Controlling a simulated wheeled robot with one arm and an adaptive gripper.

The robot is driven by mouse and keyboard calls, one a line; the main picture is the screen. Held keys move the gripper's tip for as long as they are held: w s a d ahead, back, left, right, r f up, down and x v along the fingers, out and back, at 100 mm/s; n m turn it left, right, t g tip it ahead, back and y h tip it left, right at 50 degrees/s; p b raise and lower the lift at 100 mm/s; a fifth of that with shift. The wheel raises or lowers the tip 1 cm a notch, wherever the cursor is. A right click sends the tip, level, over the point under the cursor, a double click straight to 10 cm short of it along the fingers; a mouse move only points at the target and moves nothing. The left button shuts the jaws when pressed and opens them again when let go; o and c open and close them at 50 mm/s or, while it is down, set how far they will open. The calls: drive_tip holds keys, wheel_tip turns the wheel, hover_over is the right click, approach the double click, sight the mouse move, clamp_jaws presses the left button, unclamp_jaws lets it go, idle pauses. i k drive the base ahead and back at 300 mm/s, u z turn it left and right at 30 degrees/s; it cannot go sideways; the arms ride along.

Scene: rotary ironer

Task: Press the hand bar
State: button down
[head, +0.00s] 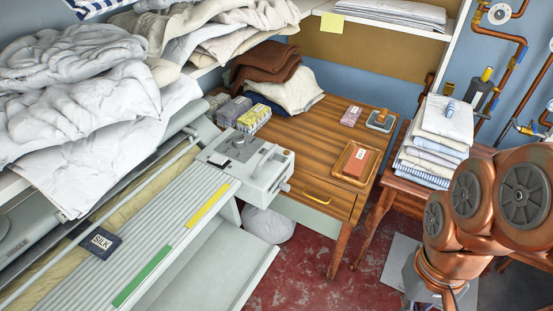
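The rotary ironer fills the lower left of the head view, with a grey ribbed front board (150,245) and a grey control box (245,168) at its far end. My copper-coloured arm is folded at the right, well apart from the ironer. My gripper does not show.
A dark SILK tag (101,241) lies on the ironer. White laundry (85,110) heaps overhang it on a shelf. A wooden table (320,120) holds boxes and a tray (356,163). Folded linen (437,140) sits on a stool. Red floor (300,265) is open between.

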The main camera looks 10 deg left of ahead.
sight(268, 154)
drive_tip(key=k, duration=0.8)
drive_tip(key=u, duration=1.3)
drive_tip(key=i, duration=0.5)
drive_tip(key=z, duration=0.1)
